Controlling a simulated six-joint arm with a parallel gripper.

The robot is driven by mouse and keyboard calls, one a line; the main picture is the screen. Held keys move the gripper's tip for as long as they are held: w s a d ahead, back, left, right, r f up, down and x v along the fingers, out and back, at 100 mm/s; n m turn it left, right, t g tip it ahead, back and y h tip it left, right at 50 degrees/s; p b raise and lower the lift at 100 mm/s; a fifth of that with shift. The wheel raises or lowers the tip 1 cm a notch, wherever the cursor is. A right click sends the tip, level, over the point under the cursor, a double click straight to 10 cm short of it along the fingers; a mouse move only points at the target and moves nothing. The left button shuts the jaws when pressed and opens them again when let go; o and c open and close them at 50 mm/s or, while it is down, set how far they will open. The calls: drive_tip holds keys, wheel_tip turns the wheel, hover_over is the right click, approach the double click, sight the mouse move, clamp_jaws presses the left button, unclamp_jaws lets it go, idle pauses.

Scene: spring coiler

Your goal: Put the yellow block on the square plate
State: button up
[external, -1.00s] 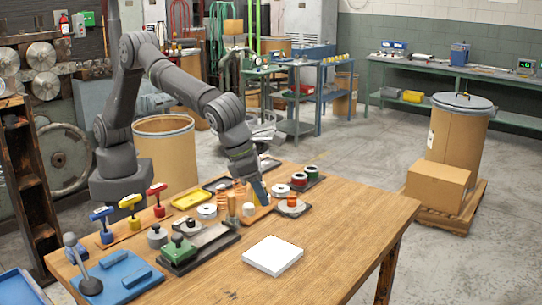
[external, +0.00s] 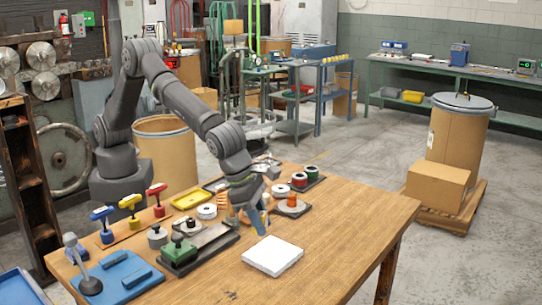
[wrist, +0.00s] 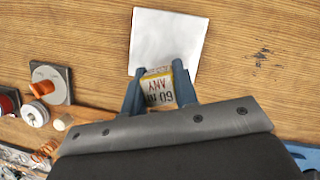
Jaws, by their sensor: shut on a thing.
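The square plate (external: 272,256) is white and lies flat near the middle of the table. It also shows at the top of the wrist view (wrist: 165,32). My gripper (external: 258,224) is just behind the plate in the external view, over the wooden tabletop. In the wrist view my gripper's blue fingers (wrist: 160,88) are shut on the yellow block (wrist: 159,89), which has yellow edges and a pale printed face. The block overlaps the plate's near edge in that view; its height above it cannot be told. In the external view the block is hidden behind the fingers.
On the wooden table (external: 330,225), a green-and-grey fixture (external: 180,250) stands left of the plate. A yellow tray (external: 188,201) is at the back left. The table right of the plate is clear.

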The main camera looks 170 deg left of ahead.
sight(265, 248)
drive_tip(key=shift+s+a+f, duration=0.1)
drive_tip(key=shift+a+f, duration=0.3)
drive_tip(key=shift+f, duration=1.8)
drive_tip(key=shift+f, duration=0.1)
drive_tip(key=o, duration=1)
drive_tip(key=shift+c, duration=0.2)
drive_tip(key=v, duration=1.2)
drive_tip(key=shift+d, duration=0.1)
